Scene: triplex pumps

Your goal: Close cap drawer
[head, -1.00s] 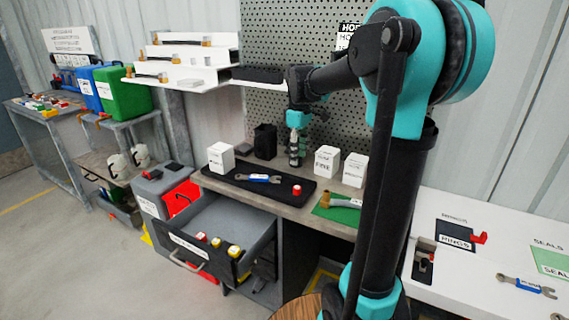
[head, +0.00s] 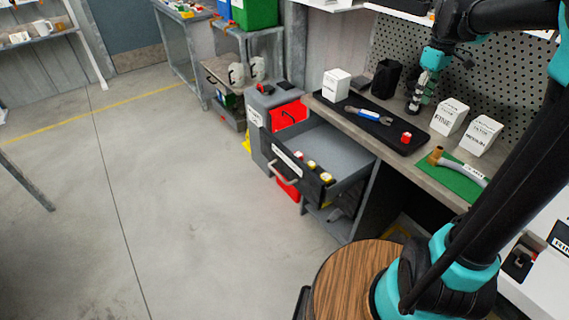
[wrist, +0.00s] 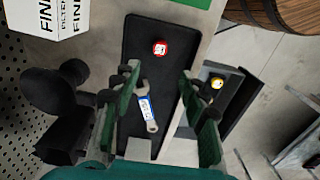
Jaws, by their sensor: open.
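The cap drawer (head: 335,140) is pulled out from under the workbench in the head view. Several yellow and red caps (head: 312,165) sit in a row just behind that front. Part of the drawer (wrist: 238,90) shows at the right in the wrist view, with a yellow cap in it. My gripper (head: 412,108) is above the bench, behind the black tray and apart from the drawer. In the wrist view my gripper (wrist: 161,75) has its fingers spread with nothing held between them.
The black tray (head: 345,118) holds a blue-handled wrench (head: 368,114) and a red cap (head: 406,138). White boxes (head: 449,117) and a green mat (head: 455,182) are on the bench. A red bin (head: 288,115) is left of the drawer. Floor before the drawer is clear.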

